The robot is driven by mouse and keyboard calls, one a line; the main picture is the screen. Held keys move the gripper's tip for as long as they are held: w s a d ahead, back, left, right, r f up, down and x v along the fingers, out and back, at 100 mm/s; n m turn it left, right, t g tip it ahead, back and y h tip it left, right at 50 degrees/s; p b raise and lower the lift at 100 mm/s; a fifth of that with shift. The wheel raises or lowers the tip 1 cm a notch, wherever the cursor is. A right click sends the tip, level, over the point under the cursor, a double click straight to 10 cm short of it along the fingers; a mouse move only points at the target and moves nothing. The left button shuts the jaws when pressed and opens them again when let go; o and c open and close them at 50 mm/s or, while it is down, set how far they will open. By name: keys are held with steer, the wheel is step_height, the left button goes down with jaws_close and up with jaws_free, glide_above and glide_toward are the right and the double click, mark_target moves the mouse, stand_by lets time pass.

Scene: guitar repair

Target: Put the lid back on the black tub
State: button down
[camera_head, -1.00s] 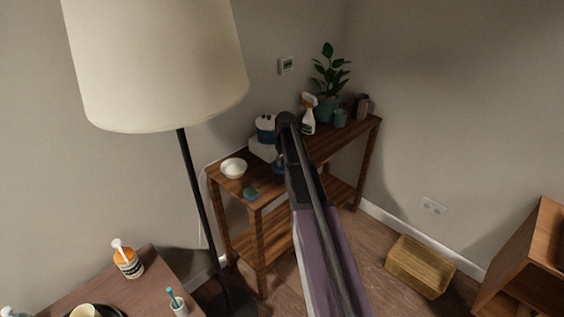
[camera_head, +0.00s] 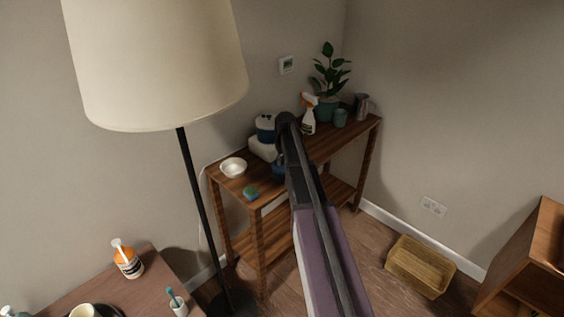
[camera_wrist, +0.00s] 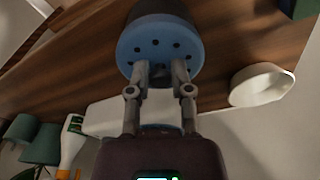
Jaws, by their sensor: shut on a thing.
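In the wrist view, a blue round lid (camera_wrist: 136,47) with several dark holes lies over the end of the black tub (camera_wrist: 172,10). My gripper (camera_wrist: 160,73) is shut on the middle of the lid, where dark fingertips meet. The lid lines up closely with the tub; I cannot tell whether it is fully seated. In the head view, my arm covers most of this spot, and only a bit of blue (camera_head: 277,170) shows beside it on the wooden shelf table (camera_head: 228,184). The gripper itself is hidden there.
A white bowl (camera_head: 233,167), a sponge (camera_head: 250,193) and a white box (camera_head: 262,149) with a blue-banded container (camera_head: 265,127) stand close by. A spray bottle (camera_head: 308,118) and potted plant (camera_head: 328,90) are farther back. A floor lamp (camera_head: 155,70) stands left of my arm.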

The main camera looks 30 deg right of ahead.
stand_by(0.9)
steer(key=shift+c, duration=2.2)
jaws_free()
steer(key=o, duration=0.4)
steer(key=shift+o, duration=0.2)
steer(key=shift+r+p, duration=3.5)
jaws_close()
